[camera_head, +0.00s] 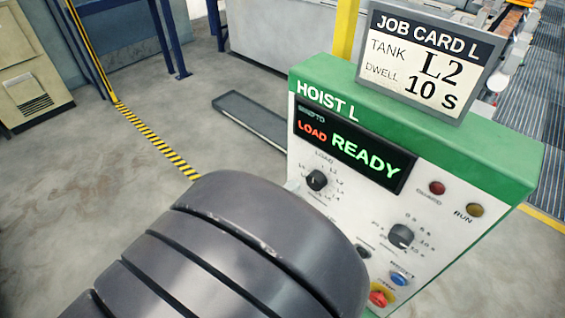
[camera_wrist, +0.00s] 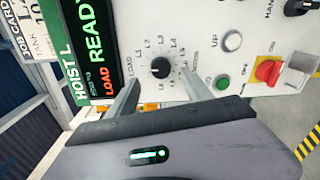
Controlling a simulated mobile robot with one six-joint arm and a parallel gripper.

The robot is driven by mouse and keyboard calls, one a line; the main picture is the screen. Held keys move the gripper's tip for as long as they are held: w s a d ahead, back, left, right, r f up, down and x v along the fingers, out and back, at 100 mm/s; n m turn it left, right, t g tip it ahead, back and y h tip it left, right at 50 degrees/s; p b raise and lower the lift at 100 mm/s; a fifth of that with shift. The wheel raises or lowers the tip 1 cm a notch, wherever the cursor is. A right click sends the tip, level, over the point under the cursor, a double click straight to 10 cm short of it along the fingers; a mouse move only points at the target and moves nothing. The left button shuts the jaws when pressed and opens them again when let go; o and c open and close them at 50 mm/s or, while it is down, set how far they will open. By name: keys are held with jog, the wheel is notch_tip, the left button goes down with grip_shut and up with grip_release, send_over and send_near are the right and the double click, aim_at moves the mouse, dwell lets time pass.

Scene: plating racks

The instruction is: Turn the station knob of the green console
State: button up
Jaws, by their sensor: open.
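The green-topped console (camera_head: 435,137), marked HOIST L, stands at the right in the head view. Its black station knob (camera_head: 316,180) sits on the white panel below the display. In the wrist view the knob (camera_wrist: 160,67) is ringed by the labels LOAD and L1 onward. The display (camera_head: 350,146) reads LOAD in red and READY in green. My gripper (camera_wrist: 160,82) is open, one finger on each side of the knob's lower area in the wrist view. Contact cannot be told. In the head view my arm hides most of the gripper.
A job card (camera_head: 423,62) on the console top reads TANK L2, DWELL 10 s. The floor left of the console is largely open.

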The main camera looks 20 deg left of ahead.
jog(key=p+v, duration=0.1)
jog(key=v, duration=1)
